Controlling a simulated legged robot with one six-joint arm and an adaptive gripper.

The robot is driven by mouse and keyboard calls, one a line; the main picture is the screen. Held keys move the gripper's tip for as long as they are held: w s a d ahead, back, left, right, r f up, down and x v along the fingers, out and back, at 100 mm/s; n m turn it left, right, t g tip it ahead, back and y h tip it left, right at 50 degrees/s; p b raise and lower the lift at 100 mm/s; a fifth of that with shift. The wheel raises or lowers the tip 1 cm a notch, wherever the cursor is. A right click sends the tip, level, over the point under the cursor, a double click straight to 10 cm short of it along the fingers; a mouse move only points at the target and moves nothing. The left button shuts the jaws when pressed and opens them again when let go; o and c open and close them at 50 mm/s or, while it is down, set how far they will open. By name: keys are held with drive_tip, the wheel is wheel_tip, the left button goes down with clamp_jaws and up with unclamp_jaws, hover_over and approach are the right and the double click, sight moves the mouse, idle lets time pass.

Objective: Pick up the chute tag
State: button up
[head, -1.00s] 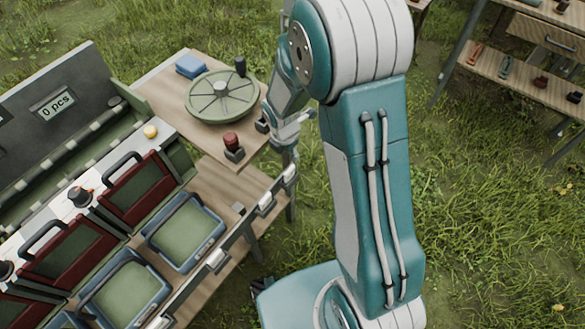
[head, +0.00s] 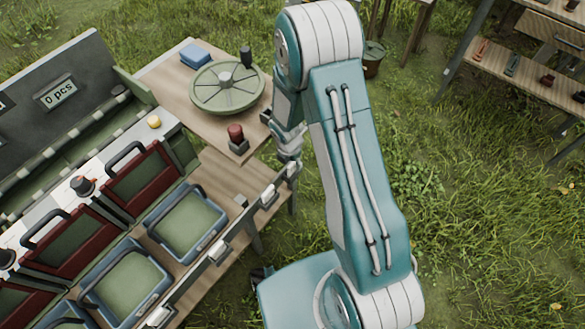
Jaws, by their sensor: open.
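Small pale plates sit along the front rail of the sorting bench, one of them (head: 268,195) close to the rail's right end. They look like chute tags, but I cannot tell which one is meant. My gripper (head: 288,156) points down at the rail's right end, beside another pale plate (head: 292,169). It is small and partly merged with the rail in the head view, and I see nothing held in it. I cannot tell whether it touches the rail.
The bench holds a green wheel (head: 227,88), a blue block (head: 195,57), a red knob (head: 236,133) and a yellow knob (head: 154,122). Blue-rimmed trays (head: 155,222) stand behind the rail. A shelf (head: 520,62) stands at the upper right.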

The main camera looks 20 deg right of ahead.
wheel_tip(320, 180, down, 2)
drive_tip(key=shift+w+d+f, duration=0.1)
drive_tip(key=shift+f, duration=0.05)
drive_tip(key=shift+d, duration=0.1)
clamp_jaws()
drive_tip(key=shift+r, duration=0.6)
wheel_tip(320, 180, up, 2)
drive_tip(key=shift+r, duration=0.15)
drive_tip(key=s+a+r, duration=0.6)
drive_tip(key=s+r, duration=0.4)
drive_tip(key=s, duration=0.3)
wheel_tip(320, 180, up, 7)
drive_tip(key=shift+f, duration=0.2)
